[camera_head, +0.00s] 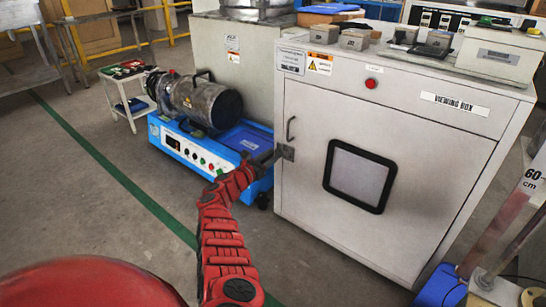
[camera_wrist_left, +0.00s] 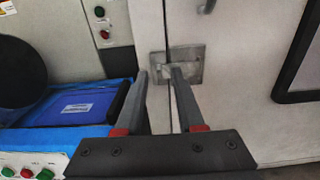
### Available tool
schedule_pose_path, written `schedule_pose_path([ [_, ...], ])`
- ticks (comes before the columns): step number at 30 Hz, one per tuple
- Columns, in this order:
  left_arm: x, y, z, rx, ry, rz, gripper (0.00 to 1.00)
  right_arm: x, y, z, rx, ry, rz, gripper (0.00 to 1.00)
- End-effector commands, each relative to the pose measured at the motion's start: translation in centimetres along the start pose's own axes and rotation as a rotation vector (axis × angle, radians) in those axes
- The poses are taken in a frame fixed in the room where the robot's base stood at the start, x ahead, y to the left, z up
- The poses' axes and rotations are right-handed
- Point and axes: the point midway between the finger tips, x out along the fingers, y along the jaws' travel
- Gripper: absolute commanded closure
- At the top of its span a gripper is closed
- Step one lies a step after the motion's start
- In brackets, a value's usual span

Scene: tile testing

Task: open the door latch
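The door latch (camera_head: 288,153) is a small metal plate at the left edge of the white cabinet door (camera_head: 305,190), below a dark curved handle (camera_head: 290,128). In the left wrist view the latch plate (camera_wrist_left: 190,66) spans the door seam. My left gripper (camera_head: 272,156) is at the latch, coming from the lower left. In the left wrist view its two fingers (camera_wrist_left: 158,72) are apart, the right fingertip overlapping the plate and the left one just left of it. I cannot tell whether they touch the latch. The door looks closed. My right gripper is not in view.
A blue machine (camera_head: 205,150) with a dark cylinder stands close to the left of the cabinet. The door has a dark-framed window (camera_head: 358,176). Several metal blocks stand on the cabinet top. Open floor (camera_head: 90,200) lies at the left.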

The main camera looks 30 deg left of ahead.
Motion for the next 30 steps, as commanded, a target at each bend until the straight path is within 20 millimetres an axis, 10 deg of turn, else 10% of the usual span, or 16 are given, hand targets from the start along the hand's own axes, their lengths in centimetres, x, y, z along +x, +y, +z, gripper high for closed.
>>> schedule_pose_path([
  [5, -0.01, 0.0, 0.01, 0.0, 0.0, 0.0, 0.64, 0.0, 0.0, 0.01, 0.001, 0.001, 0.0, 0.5],
  [11, 0.0, 0.0, 0.03, 0.0, 0.0, 0.0, 1.0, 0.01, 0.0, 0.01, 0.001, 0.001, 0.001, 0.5],
  [30, -0.13, -0.3, 0.12, 0.004, 0.0, 0.031, 1.0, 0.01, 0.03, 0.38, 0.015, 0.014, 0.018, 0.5],
])
